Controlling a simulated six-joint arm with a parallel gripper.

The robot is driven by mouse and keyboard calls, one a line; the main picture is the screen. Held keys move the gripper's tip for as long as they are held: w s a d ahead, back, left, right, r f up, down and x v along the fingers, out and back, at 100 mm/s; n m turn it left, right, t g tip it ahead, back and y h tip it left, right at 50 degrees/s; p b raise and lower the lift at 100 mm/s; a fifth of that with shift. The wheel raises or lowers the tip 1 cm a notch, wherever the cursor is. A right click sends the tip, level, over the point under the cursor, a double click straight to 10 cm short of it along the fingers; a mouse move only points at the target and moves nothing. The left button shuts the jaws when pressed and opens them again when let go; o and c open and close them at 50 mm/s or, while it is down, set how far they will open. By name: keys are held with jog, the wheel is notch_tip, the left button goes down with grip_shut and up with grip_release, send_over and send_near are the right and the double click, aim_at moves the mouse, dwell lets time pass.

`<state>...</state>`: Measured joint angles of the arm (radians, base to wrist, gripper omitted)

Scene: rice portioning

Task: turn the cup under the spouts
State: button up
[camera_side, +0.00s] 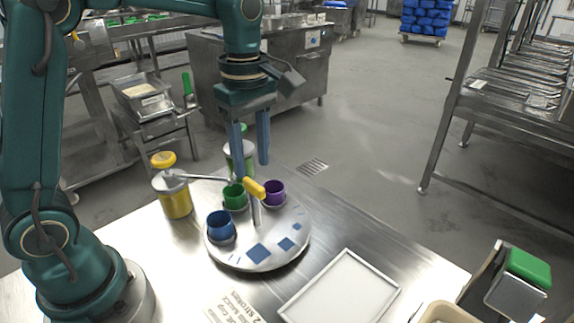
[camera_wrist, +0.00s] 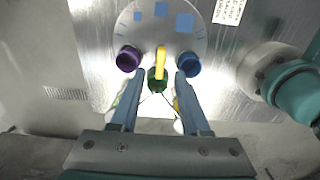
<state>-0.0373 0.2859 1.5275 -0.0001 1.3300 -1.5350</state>
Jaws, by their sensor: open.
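A round pale turntable (camera_side: 235,254) stands on the steel table with a blue cup (camera_side: 221,226), a green cup (camera_side: 235,196) and a purple cup (camera_side: 273,192) on it. A yellow-ended handle (camera_side: 255,188) rises from its middle. A yellow dispenser (camera_side: 177,197) stands at the left, its spout reaching toward the green cup. A green dispenser (camera_side: 247,150) stands behind, partly hidden by my gripper. My gripper (camera_side: 251,168) is open and empty, pointing down above the turntable's back part. In the wrist view the yellow handle (camera_wrist: 160,63) shows between the fingertips (camera_wrist: 158,75), with the green cup (camera_wrist: 157,82) below it.
Blue squares of several sizes (camera_side: 258,253) mark the turntable's front. A white-framed tray (camera_side: 341,291) lies to its front right. A printed label (camera_side: 233,311) is at the table's front. A green-topped device (camera_side: 527,268) and a tan bin (camera_side: 447,314) stand at the right.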

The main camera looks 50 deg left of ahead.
aim_at(253, 183)
jog(key=shift+f, duration=2.15)
grip_shut()
